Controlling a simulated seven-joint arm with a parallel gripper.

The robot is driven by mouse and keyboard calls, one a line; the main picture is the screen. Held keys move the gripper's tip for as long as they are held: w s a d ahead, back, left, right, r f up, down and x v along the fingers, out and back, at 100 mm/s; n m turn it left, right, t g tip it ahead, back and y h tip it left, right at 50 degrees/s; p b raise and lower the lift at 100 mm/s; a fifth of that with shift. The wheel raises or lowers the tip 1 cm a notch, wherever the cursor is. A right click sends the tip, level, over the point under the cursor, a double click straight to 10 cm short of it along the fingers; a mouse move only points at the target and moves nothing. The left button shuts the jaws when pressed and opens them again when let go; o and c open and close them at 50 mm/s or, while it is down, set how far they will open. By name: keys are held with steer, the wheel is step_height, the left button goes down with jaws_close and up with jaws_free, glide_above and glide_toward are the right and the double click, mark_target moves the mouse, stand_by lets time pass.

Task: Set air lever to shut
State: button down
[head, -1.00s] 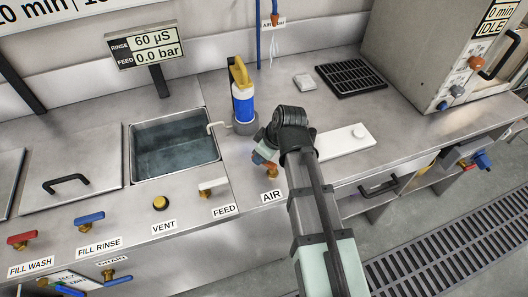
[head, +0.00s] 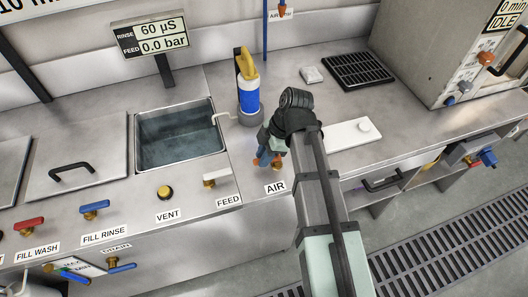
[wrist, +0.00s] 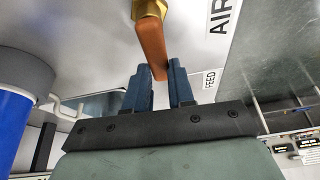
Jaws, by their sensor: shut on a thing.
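The air lever is an orange handle on a brass valve stem, behind the AIR label (head: 275,188) on the steel counter. In the wrist view the orange lever (wrist: 151,42) runs down from the brass fitting, its tip between the blue fingers of my gripper (wrist: 160,85). My gripper (head: 266,157) is shut on the lever. In the head view my gripper and wrist hide much of the lever, so its exact angle is hard to read there.
A blue and white bottle (head: 249,98) with a yellow top stands behind my gripper. The white FEED lever (head: 216,179) is to the left, near the sink (head: 180,150). A white slab (head: 345,136) lies right of my arm.

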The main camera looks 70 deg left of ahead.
steer(key=shift+d+n, duration=0.15)
steer(key=shift+n, duration=0.25)
stand_by(0.3)
steer(key=c, duration=1)
jaws_free()
steer(key=shift+o, duration=0.2)
steer(key=shift+r, duration=0.1)
steer(key=v, duration=1.3)
steer(key=shift+a+r, duration=0.2)
steer(key=shift+r, duration=0.1)
steer(key=shift+w, duration=0.15)
